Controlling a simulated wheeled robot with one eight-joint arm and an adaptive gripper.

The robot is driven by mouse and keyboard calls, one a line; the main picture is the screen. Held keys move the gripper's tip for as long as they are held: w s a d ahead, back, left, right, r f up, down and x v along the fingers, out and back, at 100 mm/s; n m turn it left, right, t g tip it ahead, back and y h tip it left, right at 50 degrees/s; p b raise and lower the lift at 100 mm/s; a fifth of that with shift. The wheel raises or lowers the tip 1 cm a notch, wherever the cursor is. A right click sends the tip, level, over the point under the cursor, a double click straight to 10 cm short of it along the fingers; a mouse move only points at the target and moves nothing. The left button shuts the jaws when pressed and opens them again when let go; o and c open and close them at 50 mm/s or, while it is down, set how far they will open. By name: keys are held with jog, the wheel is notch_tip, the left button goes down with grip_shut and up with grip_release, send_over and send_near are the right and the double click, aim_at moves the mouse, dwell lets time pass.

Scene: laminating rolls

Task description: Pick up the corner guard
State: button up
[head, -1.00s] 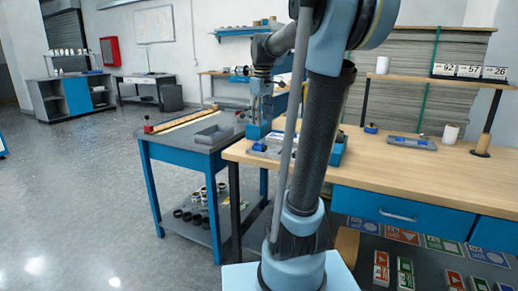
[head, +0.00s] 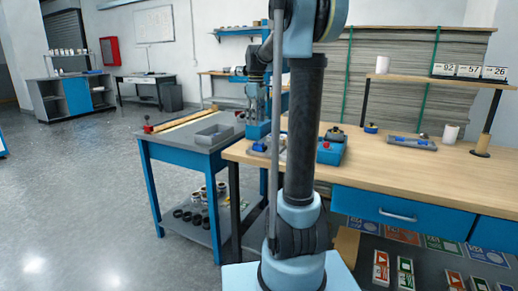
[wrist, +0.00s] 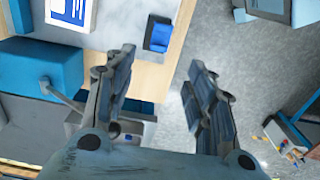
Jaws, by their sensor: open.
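A small blue piece (wrist: 158,33) with a darker face lies on a pale grey surface near the wooden bench's edge in the wrist view. It may be the corner guard, but I cannot tell for certain. My gripper (wrist: 160,78) is open, its two dark fingers spread apart with nothing between them. In the wrist picture the fingers show just below the blue piece, apart from it. In the head view my gripper (head: 256,98) hangs above the left end of the wooden bench (head: 400,165), partly behind my arm.
A grey workbench (head: 185,146) with a grey tray (head: 213,135) stands left of the wooden bench. A blue box-like unit (head: 332,146) and a blue-grey tool tray (head: 411,142) are on the wooden bench. Rolls lie on the grey bench's lower shelf. Open floor is at the left.

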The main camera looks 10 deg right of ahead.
send_over(256, 143)
jog(key=f, duration=0.5)
jog(key=shift+w, duration=0.2)
jog(key=shift+w+a+f, duration=0.1)
jog(key=shift+w+f, duration=0.05)
jog(key=shift+f, duration=2.55)
jog(key=c, duration=0.8)
